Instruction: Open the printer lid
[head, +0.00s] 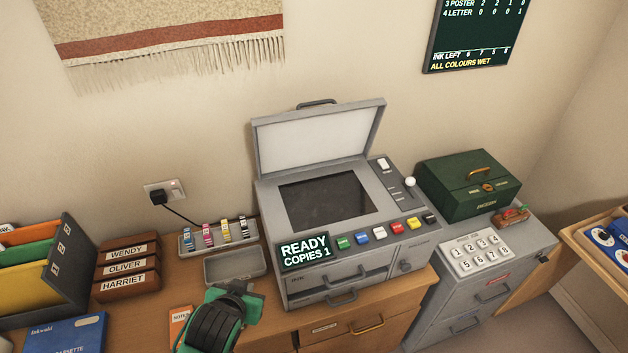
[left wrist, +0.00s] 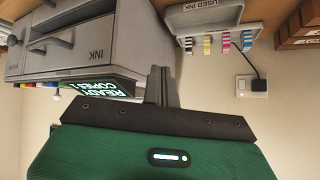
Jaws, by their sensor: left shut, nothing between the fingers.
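The grey printer (head: 345,235) stands on the wooden desk. Its lid (head: 318,135) is raised and tilted back, with its white underside facing me and its handle at the top edge. The dark glass (head: 325,195) below is bare. My left gripper (head: 236,290) is in front of the printer's left side, by the small grey tray, apart from the lid. In the left wrist view its fingers (left wrist: 162,86) are shut and empty, near the printer's screen (left wrist: 110,89), which reads READY COPIES 1. My right gripper is not in view.
An empty grey tray (head: 234,278) and a rack of ink cartridges (head: 217,235) lie left of the printer. Labelled brown boxes (head: 127,268) and a folder holder (head: 65,265) stand further left. A green box (head: 468,186) and a numbered keypad (head: 475,252) are at right.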

